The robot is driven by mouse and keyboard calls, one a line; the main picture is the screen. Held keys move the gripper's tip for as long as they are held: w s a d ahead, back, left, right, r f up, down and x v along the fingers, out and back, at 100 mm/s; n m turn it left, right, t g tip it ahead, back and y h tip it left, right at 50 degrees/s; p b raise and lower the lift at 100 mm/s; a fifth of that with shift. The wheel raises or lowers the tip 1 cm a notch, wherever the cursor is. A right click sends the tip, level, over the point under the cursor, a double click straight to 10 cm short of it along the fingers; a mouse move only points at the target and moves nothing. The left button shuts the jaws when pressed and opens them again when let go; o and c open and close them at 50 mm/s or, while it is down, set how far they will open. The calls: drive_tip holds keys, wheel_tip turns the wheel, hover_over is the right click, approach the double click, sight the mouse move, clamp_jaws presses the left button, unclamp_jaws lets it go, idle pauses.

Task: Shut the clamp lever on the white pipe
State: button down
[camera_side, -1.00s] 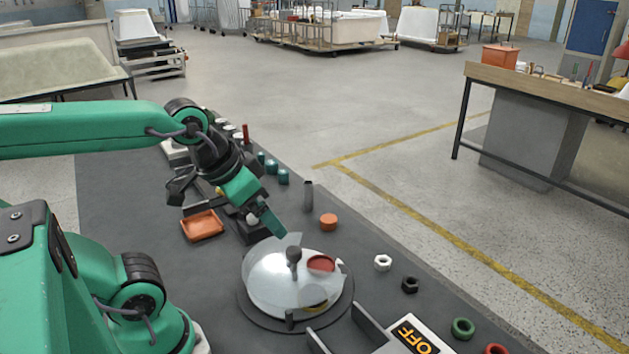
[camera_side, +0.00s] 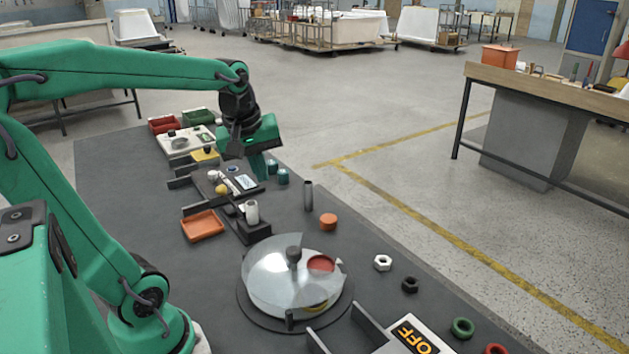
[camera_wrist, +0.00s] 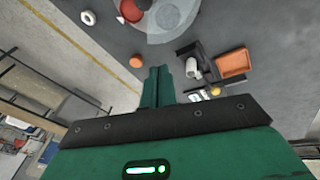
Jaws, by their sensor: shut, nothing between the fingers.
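The white pipe (camera_side: 252,212) stands as a short upright stub at a black block (camera_side: 254,231) near the middle of the bench. In the wrist view the white pipe (camera_wrist: 193,69) shows to the right of my fingers, next to the dark block. I cannot make out the clamp lever or its position at this size. My gripper (camera_side: 258,171) hangs above the bench, behind the pipe in the side view and apart from it. In the wrist view my gripper's fingers (camera_wrist: 157,72) are together with nothing between them.
An orange tray (camera_side: 203,226) lies left of the pipe. A turntable with a clear cover (camera_side: 270,278) stands in front. A dark upright post (camera_side: 308,196) and an orange cap (camera_side: 328,221) are to the right.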

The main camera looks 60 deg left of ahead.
drive_tip(key=s+a+f+n+g, duration=0.1)
drive_tip(key=a+f+n, duration=0.2)
drive_tip(key=a+n, duration=0.5)
drive_tip(key=s+a+f+n+g+h, duration=0.1)
drive_tip(key=s+a+f+n, duration=0.1)
drive_tip(key=a+n, duration=0.6)
drive_tip(key=s+a+f+n+g+h, duration=0.1)
drive_tip(key=s+a+f+n, duration=0.1)
drive_tip(key=a+n, duration=0.6)
drive_tip(key=shift+s+a+f+n+g, duration=0.3)
drive_tip(key=shift+a+f, duration=0.55)
drive_tip(key=shift+a, duration=1.1)
drive_tip(key=shift+w, duration=0.1)
drive_tip(key=shift+f, duration=0.1)
drive_tip(key=f, duration=0.6)
drive_tip(key=s+f, duration=0.1)
drive_tip(key=f, duration=0.2)
drive_tip(key=shift+d+f, duration=0.35)
drive_tip(key=shift+w+a+r, duration=0.1)
drive_tip(key=shift+w+r, duration=0.05)
drive_tip(key=shift+w, duration=0.5)
drive_tip(key=shift+w+a+r, duration=0.15)
drive_tip(key=shift+w, duration=0.55)
drive_tip(key=shift+w+a+r, duration=0.1)
drive_tip(key=shift+w+r, duration=0.05)
drive_tip(key=shift+w, duration=0.5)
